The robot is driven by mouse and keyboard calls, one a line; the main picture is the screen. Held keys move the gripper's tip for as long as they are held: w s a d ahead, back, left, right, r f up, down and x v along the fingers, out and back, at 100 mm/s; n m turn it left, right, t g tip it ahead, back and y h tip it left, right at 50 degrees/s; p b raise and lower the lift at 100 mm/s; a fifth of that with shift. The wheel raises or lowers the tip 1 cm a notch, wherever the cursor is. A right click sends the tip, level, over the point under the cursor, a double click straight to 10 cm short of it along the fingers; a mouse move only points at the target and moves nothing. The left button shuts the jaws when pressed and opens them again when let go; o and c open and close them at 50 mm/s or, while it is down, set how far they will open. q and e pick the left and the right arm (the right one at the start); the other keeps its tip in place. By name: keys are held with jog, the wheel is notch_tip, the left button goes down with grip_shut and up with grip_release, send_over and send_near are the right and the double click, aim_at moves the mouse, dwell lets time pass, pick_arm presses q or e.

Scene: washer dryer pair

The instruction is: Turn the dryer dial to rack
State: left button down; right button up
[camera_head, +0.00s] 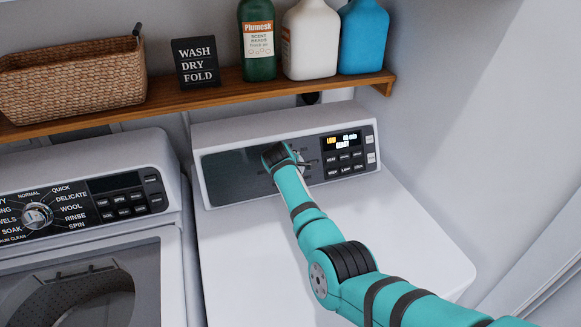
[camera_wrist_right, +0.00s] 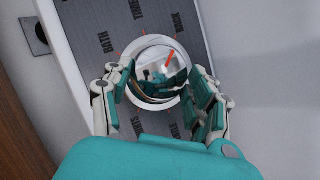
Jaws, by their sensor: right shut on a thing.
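The dryer (camera_head: 350,228) stands at the right in the head view, its dark control panel partly covered by my right arm. The dryer dial (camera_wrist_right: 158,68) is a round, shiny knob in the right wrist view. Its red mark points up and slightly right, toward a label that looks like RACK (camera_wrist_right: 178,23). BATH and TIMED labels show left of that. My right gripper (camera_wrist_right: 160,90) has its fingers on both sides of the dial and is shut on it. In the head view my wrist hides most of the dial. My left gripper is not in view.
The washer (camera_head: 165,215) with its own dial (camera_head: 37,216) stands at the left. A wooden shelf (camera_head: 210,103) above holds a wicker basket (camera_head: 72,85), a sign (camera_head: 196,61) and several bottles. A wall is close on the right. The dryer top is otherwise clear.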

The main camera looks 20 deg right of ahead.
jog(key=shift+d+f, duration=0.1)
jog(key=shift+f, duration=0.05)
dwell(0.3)
jog(key=o, duration=1.2)
jog(key=shift+v, duration=0.75)
jog(key=v, duration=1)
jog(key=shift+s+r, duration=0.15)
jog(key=shift+r, duration=0.2)
